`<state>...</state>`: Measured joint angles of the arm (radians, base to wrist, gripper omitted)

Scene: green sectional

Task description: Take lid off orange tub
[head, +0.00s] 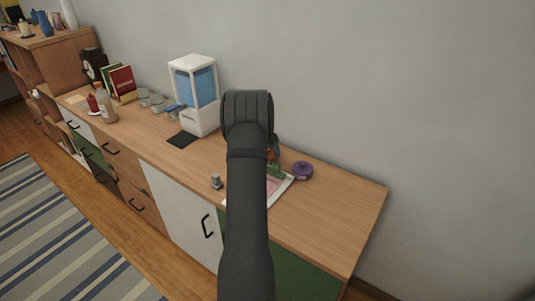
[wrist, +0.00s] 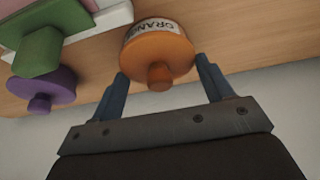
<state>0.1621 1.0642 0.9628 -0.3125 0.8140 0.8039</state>
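The orange tub (wrist: 158,50) shows in the wrist view with a white label reading "ORAN…" on its side. Its orange lid has a round knob (wrist: 159,76) facing my camera. My gripper (wrist: 161,66) is open, with one blue finger on each side of the lid. I cannot tell whether either finger touches it. In the head view my dark arm hides most of the tub; a small orange patch (head: 270,155) shows beside the arm.
A purple-lidded tub (wrist: 44,88) and a green-lidded tub (wrist: 38,50) stand close to the left in the wrist view. The purple one (head: 302,171) also shows in the head view. A white dispenser (head: 195,95) stands further left. The wooden counter's right end (head: 345,205) is clear.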

